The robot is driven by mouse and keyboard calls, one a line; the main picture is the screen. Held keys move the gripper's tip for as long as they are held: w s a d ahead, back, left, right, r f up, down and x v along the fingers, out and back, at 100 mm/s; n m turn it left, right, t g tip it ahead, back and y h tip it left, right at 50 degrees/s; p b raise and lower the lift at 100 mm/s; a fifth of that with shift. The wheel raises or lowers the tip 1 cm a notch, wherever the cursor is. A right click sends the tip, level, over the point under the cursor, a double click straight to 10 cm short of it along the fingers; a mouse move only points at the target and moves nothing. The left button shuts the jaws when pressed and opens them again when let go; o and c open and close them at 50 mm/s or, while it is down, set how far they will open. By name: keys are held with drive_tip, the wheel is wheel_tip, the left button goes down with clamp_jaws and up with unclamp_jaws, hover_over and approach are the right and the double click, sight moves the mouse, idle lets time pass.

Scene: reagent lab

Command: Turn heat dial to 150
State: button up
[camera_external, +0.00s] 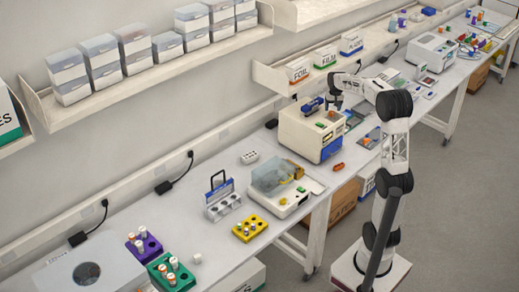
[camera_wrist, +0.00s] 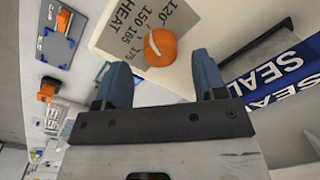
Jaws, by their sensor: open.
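The orange heat dial (camera_wrist: 160,48) shows in the wrist view, with a white line across its face. I cannot tell exactly which number the line marks. My gripper (camera_wrist: 160,78) is open, its two blue fingertips apart, with the dial just beyond the gap between them and nothing held. In the external view, the cream and blue sealer (camera_external: 302,131) stands on the bench, and my gripper (camera_external: 336,104) is just above its right side.
A blue SEAL label (camera_wrist: 275,80) lies right of the dial in the wrist view. Labelled bins (camera_external: 325,57) stand on a shelf behind the sealer. A clear-lidded device (camera_external: 280,175) and a yellow rack (camera_external: 249,228) stand on the bench to its left.

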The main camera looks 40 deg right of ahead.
sight(332, 112)
drive_tip(key=shift+d+r, duration=0.15)
drive_tip(key=shift+r, duration=2.4)
drive_tip(key=shift+s, duration=0.1)
drive_tip(key=shift+s+a, duration=0.1)
drive_tip(key=shift+a, duration=0.25)
drive_tip(key=s+a+n, duration=0.1)
drive_tip(key=s+a, duration=0.3)
drive_tip(key=a, duration=0.3)
drive_tip(key=s+a+n+t, duration=0.1)
drive_tip(key=s+a, duration=0.4)
drive_tip(key=a, duration=0.3)
drive_tip(key=s+a+n, duration=0.2)
drive_tip(key=s+a, duration=0.2)
drive_tip(key=a, duration=0.3)
drive_tip(key=s+a+f+n, duration=0.1)
drive_tip(key=s+a+f, duration=0.2)
drive_tip(key=s, duration=0.3)
drive_tip(key=s+a+f+n, duration=0.1)
drive_tip(key=s+a+f, duration=0.3)
drive_tip(key=s+a, duration=0.2)
drive_tip(key=s+a+f+n+t, duration=0.1)
drive_tip(key=s+a+f, duration=0.2)
drive_tip(key=s+a, duration=0.2)
drive_tip(key=s, duration=0.3)
drive_tip(key=shift+s+a+f+n+h, duration=0.2)
drive_tip(key=shift+s+f+n+h, duration=0.05)
drive_tip(key=shift+n+h, duration=0.05)
